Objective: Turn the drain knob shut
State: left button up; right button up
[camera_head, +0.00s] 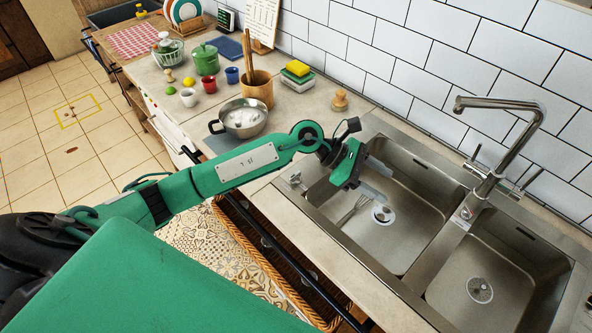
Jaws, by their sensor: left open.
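The steel double sink (322,204) is set in the counter at the right. A small metal knob (296,180), which looks like the drain knob, sits on the sink's near left rim. Its exact turn is too small to tell. The left basin has a round drain (383,215), and the right basin has another drain (480,290). My left gripper (377,182) is open and empty over the left basin, to the right of the knob and apart from it. My right gripper is out of view.
A tall faucet (497,160) rises behind the divider between the basins. A fork (351,211) lies in the left basin. A metal pot (243,118), a wooden utensil holder (257,88) and sponges (297,75) stand on the counter left of the sink.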

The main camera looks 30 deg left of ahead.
pick_arm(q)
jog(key=w+a+f+m+g+y, duration=0.1)
jog(key=w+a+f+m+y, duration=0.1)
jog(key=a+y, duration=0.3)
jog(key=w+a+f+m+y, duration=0.1)
jog(key=a+f+m+y, duration=0.1)
jog(key=a, duration=0.4)
jog(key=m+y, duration=0.1)
jog(key=y, duration=0.5)
send_near(295, 174)
jog(key=shift+g, duration=0.3)
jog(key=f+p, duration=0.1)
jog(key=f, duration=0.1)
jog(key=f+p, duration=0.2)
jog(key=f, duration=0.1)
jog(key=f+p, duration=0.2)
jog(key=f, duration=0.1)
jog(key=shift+w+d, duration=0.15)
jog(key=shift+w, duration=0.1)
jog(key=shift+f, duration=0.35)
